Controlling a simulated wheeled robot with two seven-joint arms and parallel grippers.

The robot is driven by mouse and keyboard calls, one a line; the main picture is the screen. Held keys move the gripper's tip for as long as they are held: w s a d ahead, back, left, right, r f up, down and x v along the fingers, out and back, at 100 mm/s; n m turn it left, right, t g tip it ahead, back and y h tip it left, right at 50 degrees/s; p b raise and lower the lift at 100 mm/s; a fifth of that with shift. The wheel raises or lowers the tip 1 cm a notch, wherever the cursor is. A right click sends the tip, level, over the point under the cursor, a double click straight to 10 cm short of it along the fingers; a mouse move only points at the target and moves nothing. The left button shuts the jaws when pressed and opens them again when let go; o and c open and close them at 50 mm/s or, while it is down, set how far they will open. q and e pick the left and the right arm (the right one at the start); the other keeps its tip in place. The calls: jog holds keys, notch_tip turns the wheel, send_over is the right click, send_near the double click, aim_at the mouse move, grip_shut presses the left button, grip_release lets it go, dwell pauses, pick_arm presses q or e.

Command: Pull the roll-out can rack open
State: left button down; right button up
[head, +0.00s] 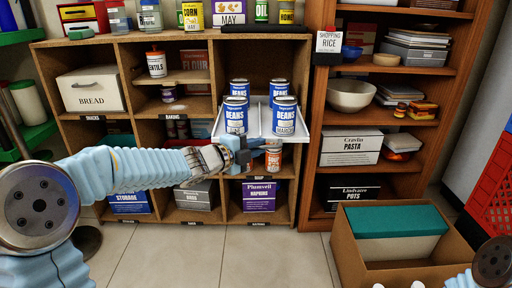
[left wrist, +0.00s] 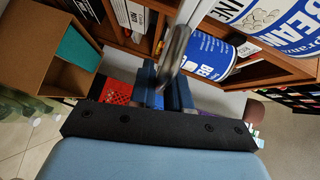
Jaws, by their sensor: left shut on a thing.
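My left gripper (head: 246,154) is at the rack's front, below the front left can, and shut on the rack's handle. In the left wrist view, the metal handle (left wrist: 176,50) runs to the blue fingers (left wrist: 168,92), with bean cans (left wrist: 208,55) close beside it.
The shelf unit's wooden divider (head: 308,180) is just right of the rack. A cardboard box (head: 350,258) with a teal-topped item stands on the floor at right, and a red crate (head: 490,190) is beyond it. The floor (head: 270,260) before the rack is clear.

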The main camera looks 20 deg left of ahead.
pick_arm(q)
jog(key=shift+a, duration=0.1)
jog(key=c, duration=1.2)
grip_release()
jog(key=p+v, duration=0.2)
jog(key=v, duration=1.1)
jog(key=shift+s+a+p, duration=0.15)
jog(key=shift+s+p, duration=0.15)
jog(key=shift+s, duration=0.1)
